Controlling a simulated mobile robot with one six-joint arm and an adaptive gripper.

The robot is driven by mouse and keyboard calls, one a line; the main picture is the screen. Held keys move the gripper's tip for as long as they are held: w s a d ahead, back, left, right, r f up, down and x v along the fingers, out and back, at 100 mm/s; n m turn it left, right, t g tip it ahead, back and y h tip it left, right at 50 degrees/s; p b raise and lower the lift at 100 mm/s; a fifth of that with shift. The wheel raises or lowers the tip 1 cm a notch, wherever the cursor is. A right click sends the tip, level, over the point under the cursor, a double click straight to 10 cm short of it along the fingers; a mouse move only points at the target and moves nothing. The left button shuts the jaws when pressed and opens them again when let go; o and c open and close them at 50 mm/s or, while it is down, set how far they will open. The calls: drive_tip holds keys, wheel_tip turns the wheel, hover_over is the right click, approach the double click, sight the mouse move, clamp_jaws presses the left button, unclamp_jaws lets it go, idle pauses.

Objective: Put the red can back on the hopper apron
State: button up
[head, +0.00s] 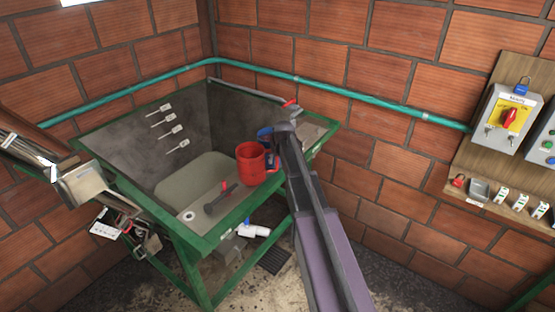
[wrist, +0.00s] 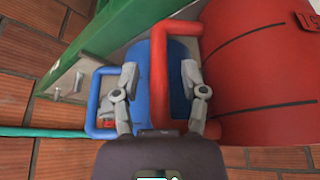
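The red can (head: 250,164) is upright at the front right of the green-framed hopper (head: 183,240), seeming to rest on its grey apron (head: 226,204). In the wrist view the red can (wrist: 262,65) fills the right side, with its red handle (wrist: 159,75) toward my gripper. My gripper (wrist: 160,78) is open, one finger on each side of the handle bar, with gaps visible. A blue can (wrist: 172,68) with a blue handle stands behind the red handle; it also shows in the head view (head: 265,134). My arm hides the gripper's fingers in the head view.
A dark tool with a red tip (head: 221,199) lies on the apron left of the red can. A green pipe (head: 345,94) runs along the brick wall. A wooden board with a yellow-faced red switch (head: 509,117) hangs at right. A white pipe fitting (head: 254,230) sits below the apron.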

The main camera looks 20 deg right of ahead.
drive_tip(key=shift+r, duration=0.25)
drive_tip(key=p+v, duration=1.1)
drive_tip(key=shift+s+r, duration=0.15)
drive_tip(key=shift+r, duration=0.25)
idle(0.3)
idle(0.6)
drive_tip(key=s+a+g, duration=0.1)
drive_tip(key=s+a, duration=0.3)
drive_tip(key=s, duration=0.4)
drive_tip(key=s+a+f+g, duration=0.1)
drive_tip(key=s+a+g, duration=0.1)
drive_tip(key=s, duration=0.7)
drive_tip(key=s+a+g, duration=0.1)
drive_tip(key=s+a, duration=0.4)
drive_tip(key=s, duration=0.4)
drive_tip(key=shift+a+f+g, duration=0.25)
drive_tip(key=shift+a+g, duration=0.05)
drive_tip(key=shift+s+f, duration=0.1)
wheel_tip(320, 180, down, 22)
drive_tip(key=b, duration=2.2)
drive_tip(key=shift+a, duration=0.1)
